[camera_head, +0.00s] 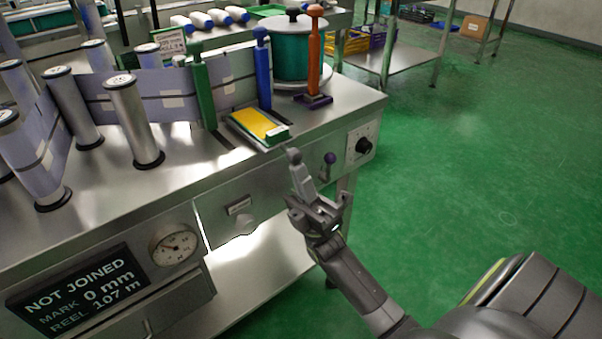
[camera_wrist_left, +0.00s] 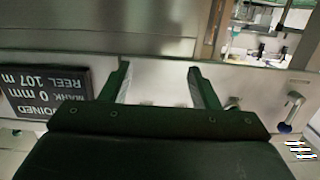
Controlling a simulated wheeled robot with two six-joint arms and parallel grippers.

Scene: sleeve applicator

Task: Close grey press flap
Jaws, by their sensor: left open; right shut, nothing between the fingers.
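My right gripper (camera_head: 295,158) is shut and empty, in front of the bench edge near the pad in the picture. My left gripper (camera_wrist_left: 160,88) shows only in the left wrist view; it is open and empty, facing the bench front.
The steel bench (camera_head: 352,100) carries rollers (camera_head: 133,122) with a grey web at left. An orange-handled lever (camera_head: 314,50) stands beside a teal reel (camera_head: 291,50). A purple-knobbed lever (camera_head: 328,160) and a black dial (camera_head: 363,145) are on the front. Green floor is open at right.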

